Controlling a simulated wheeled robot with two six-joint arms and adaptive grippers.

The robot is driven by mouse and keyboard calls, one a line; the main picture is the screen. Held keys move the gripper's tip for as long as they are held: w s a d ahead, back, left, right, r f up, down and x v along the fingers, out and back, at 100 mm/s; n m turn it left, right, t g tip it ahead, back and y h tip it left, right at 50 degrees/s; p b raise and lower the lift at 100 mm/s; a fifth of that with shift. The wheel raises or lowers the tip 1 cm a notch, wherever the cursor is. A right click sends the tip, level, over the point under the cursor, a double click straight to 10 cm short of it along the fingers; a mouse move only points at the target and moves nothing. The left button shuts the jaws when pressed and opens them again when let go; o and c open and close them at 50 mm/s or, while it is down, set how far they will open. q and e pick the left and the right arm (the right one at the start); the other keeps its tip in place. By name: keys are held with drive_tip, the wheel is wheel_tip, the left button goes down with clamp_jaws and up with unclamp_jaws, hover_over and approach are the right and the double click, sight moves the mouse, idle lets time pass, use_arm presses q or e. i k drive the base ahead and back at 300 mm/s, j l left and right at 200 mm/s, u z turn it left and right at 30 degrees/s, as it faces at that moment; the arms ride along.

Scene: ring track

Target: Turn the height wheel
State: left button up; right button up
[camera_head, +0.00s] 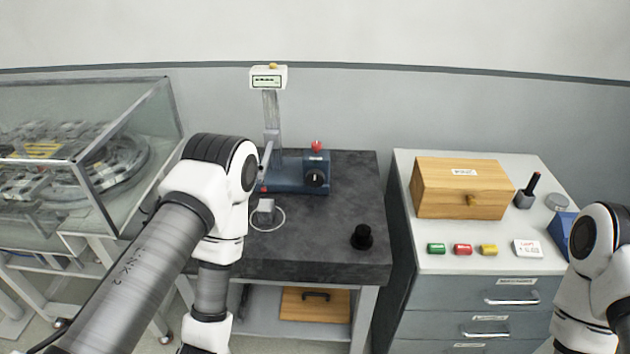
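A blue instrument (285,175) stands at the back of the dark bench, with an upright grey column (271,112) and a small display (268,78) on top. A round black knob (316,179) on its right front face looks like the height wheel. A red ball knob (316,146) sits above it. My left arm crosses in front of the bench's left end and bends downward, covering part of the instrument's left side. My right arm shows at the right edge. Neither gripper is in the picture.
The dark bench (330,240) also bears a black cylinder (362,237) and a small white block by a ring (266,206). A glass-walled case (95,150) stands left. Right, a drawer cabinet (480,295) carries a wooden box (462,188) and several coloured blocks. The bench's middle is clear.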

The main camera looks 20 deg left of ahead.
sight(314, 178)
drive_tip(key=i+j+u, duration=0.45)
drive_tip(key=i+j, duration=0.4)
